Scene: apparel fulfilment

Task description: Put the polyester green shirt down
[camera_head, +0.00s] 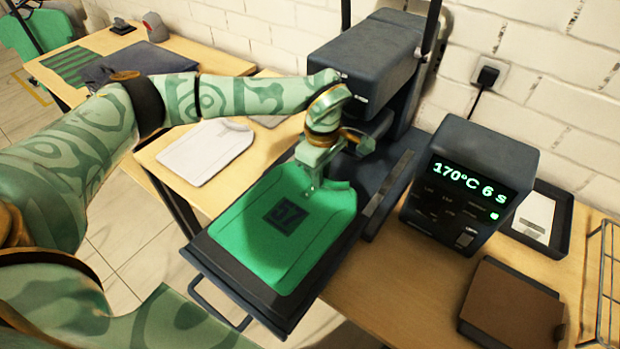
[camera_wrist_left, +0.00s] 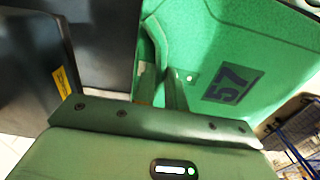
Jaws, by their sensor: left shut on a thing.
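The green shirt (camera_head: 285,235) lies flat on the dark pull-out platen (camera_head: 250,292) of the heat press, with a dark square print on it. My left gripper (camera_head: 312,190) is at the shirt's far end, near the collar, and is shut on the shirt's edge. In the left wrist view the shirt (camera_wrist_left: 235,45) spreads out beyond the fingers (camera_wrist_left: 160,92), with the dark number 57 on it. The fabric bunches a little at the fingers. My right gripper is not in view.
The heat press (camera_head: 365,65) stands behind the platen. A control box (camera_head: 465,185) reading 170°C 6 s is to its right. A brown pad (camera_head: 510,308) and a dark tray with a white card (camera_head: 535,215) lie farther right. A white shirt (camera_head: 205,150) lies on the table to the left.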

